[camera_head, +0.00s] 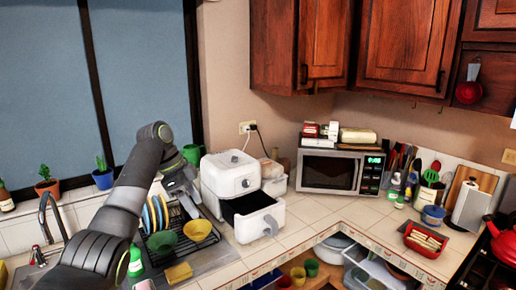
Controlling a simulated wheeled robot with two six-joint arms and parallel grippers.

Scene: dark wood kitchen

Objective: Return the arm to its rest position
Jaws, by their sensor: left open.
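My left arm comes in from the lower left and reaches up over the sink and dish rack. My left gripper (187,200) is at its end, pointing down and right, open, with nothing seen between its fingers. It is just left of the white air fryer (222,173) in the picture, above the plates in the rack. The air fryer's drawer (259,223) is pulled out, and its dark inside shows. My right gripper is not in view.
Upright plates (153,215), a green bowl (162,242) and a yellow bowl (197,230) sit near the gripper. A yellow sponge (178,273) lies in front. A microwave (328,171) stands in the corner. Counter tiles right of the drawer are clear. An open lower drawer (370,270) shows below.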

